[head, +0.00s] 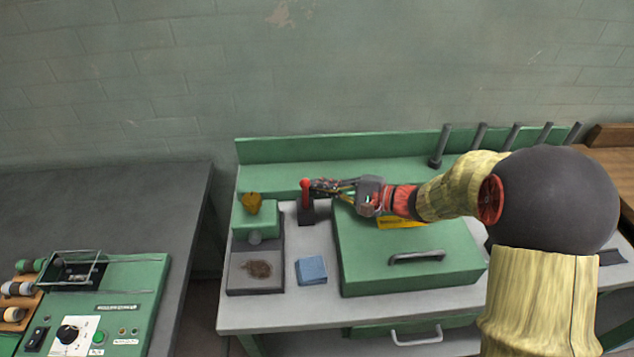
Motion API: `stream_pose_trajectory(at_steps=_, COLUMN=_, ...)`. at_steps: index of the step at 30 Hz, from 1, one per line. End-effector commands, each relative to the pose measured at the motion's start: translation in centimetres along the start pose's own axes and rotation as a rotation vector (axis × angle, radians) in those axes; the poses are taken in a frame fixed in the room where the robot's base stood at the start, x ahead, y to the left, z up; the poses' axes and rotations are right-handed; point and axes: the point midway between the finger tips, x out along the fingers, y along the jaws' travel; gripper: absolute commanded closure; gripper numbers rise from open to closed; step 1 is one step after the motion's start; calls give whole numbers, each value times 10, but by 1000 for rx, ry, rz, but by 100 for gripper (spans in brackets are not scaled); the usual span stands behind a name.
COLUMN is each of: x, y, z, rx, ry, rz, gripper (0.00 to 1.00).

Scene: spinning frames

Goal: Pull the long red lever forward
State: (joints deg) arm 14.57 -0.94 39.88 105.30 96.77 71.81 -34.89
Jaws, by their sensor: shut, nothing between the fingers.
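A short upright red lever (306,193) with a round knob stands in a dark base (306,216) on the grey bench top, left of the green lidded box. My gripper (316,187) comes in from the right, its fingers shut and empty, at the right side of the lever's knob. I cannot tell whether the fingertips touch the lever. My arm hides the bench behind it on the right.
The green box (395,270) with a handle stands below my arm. A blue block (312,270) lies in front. Dark posts (440,147) line the back right.

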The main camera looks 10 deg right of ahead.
Motion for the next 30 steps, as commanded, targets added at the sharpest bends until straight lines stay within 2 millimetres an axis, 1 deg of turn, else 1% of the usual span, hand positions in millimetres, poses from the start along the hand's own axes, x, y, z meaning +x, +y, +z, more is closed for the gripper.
stream_pose_trajectory(at_steps=6, x=-6, y=9, z=10, rx=0, ry=-1, rz=0, gripper=100)
stream_pose_trajectory(at_steps=12, x=-9, y=14, z=16, rx=0, ry=-1, rz=0, gripper=100)
stream_pose_trajectory(at_steps=30, x=-10, y=15, z=17, rx=0, ry=-1, rz=0, gripper=100)
